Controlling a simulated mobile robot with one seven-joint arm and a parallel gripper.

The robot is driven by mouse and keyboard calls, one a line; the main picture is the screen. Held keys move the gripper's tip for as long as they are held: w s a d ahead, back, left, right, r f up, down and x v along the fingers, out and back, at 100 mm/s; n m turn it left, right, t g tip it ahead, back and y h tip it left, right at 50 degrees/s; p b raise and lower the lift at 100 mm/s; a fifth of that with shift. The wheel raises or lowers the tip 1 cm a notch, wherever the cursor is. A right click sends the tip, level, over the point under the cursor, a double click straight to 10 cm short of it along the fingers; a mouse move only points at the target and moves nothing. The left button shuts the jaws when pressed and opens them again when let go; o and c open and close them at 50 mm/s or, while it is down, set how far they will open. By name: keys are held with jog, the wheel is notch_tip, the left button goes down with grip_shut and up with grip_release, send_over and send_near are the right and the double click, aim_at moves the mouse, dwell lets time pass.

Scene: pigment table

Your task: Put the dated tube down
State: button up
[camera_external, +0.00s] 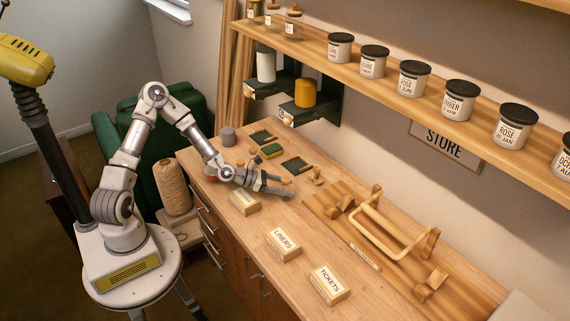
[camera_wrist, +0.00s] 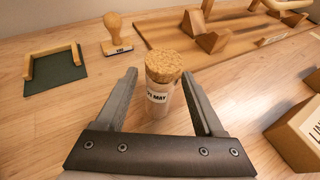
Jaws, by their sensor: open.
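The dated tube, a small clear tube (camera_wrist: 158,98) with a cork stopper (camera_wrist: 164,66) and a label that reads in part "MAY", stands upright on the wooden table in the wrist view. My gripper (camera_wrist: 159,78) is open, with one finger on each side of the tube. Bare gaps show between the tube and both fingers, most clearly on the left. In the external view my gripper (camera_external: 276,187) is low over the table; the tube is too small to make out surely there.
A wooden stamp (camera_wrist: 117,34) and a dark green pad with a wooden bar (camera_wrist: 55,68) lie to the left in the wrist view. A wooden rack board (camera_wrist: 165,34) is beyond. The "LINERS" box (camera_external: 283,243) and "TICKETS" box (camera_external: 330,284) stand along the front edge.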

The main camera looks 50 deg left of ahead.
jog(key=p+v, duration=0.1)
jog(key=v, duration=0.8)
jog(key=s+m+g+p, duration=0.1)
jog(key=s+a+r+m+g+p, duration=0.1)
jog(key=m+p, duration=0.1)
jog(key=s+m+g+p, duration=0.1)
jog(key=s+m, duration=0.1)
jog(key=shift+a+r+y, duration=0.25)
jog(key=shift+r+y, duration=0.05)
jog(key=s+a+m+y, duration=0.1)
jog(key=m, duration=0.1)
jog(key=s+a+m+g+p, duration=0.1)
jog(key=s+m, duration=0.1)
jog(key=s+a+m+g+y, duration=0.1)
jog(key=m, duration=0.1)
jog(key=shift+s+a+f+y, duration=0.15)
jog(key=shift+a+f+y, duration=0.15)
jog(key=shift+a+f, duration=0.1)
jog(key=s+a+r+m+g+y, duration=0.2)
jog(key=s+a+r+m+y, duration=0.3)
jog(key=a+m, duration=0.15)
jog(key=s+d+r+m+t+h+b, duration=0.1)
jog(key=s+d+r+m+b, duration=0.4)
jog(key=s+r+m, duration=0.7)
jog(key=shift+s+d+r+h, duration=0.25)
jog(key=shift+d+r, duration=0.25)
jog(key=shift+d, duration=0.45)
